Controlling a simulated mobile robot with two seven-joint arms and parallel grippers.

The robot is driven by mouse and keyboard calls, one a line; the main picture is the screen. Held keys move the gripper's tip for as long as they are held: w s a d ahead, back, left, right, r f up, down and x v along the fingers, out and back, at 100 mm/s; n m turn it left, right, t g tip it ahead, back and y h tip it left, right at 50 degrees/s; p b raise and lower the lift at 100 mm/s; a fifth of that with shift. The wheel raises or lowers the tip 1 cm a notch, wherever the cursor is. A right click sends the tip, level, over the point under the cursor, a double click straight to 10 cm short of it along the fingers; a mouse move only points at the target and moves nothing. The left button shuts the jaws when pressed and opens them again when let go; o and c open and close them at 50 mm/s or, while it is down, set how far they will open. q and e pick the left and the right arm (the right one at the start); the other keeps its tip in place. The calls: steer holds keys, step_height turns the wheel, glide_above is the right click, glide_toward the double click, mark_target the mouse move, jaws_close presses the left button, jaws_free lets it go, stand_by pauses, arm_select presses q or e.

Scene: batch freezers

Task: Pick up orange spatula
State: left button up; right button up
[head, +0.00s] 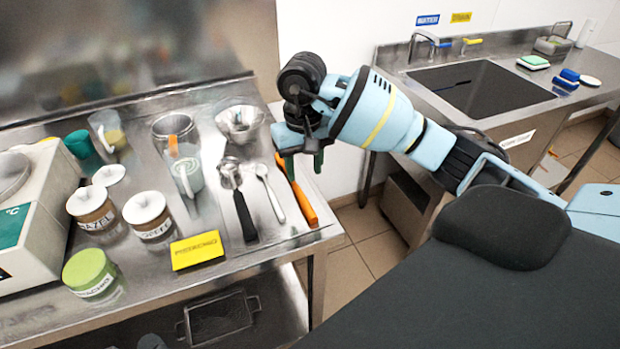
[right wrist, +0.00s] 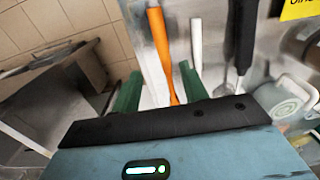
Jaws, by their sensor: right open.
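The orange spatula (head: 303,204) lies near the right edge of the steel counter, its handle end toward the front. Its far part is hidden behind my right gripper (head: 303,165) in the head view. My right gripper is open and empty, with green fingers pointing down over the spatula. In the right wrist view, the orange spatula (right wrist: 160,48) runs between the two open fingers of the right gripper (right wrist: 160,88); its lower end is hidden by the gripper body. I cannot tell the exact height between fingers and spatula. My left gripper is not in view.
A steel bowl (head: 240,122), a clear jug (head: 186,172), lidded jars (head: 148,215) and a yellow card (head: 197,250) share the counter (head: 215,278). A sink (head: 480,88) is at right.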

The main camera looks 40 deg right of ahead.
mark_target(302, 195)
steer(key=shift+a+f, duration=0.1)
steer(key=shift+f, duration=1.7)
steer(key=f, duration=0.2)
steer(key=f+p, duration=0.1)
steer(key=shift+w+a+f, duration=0.15)
steer(key=shift+w+f, duration=0.05)
steer(key=shift+w, duration=0.05)
steer(key=shift+f, duration=0.45)
jaws_close()
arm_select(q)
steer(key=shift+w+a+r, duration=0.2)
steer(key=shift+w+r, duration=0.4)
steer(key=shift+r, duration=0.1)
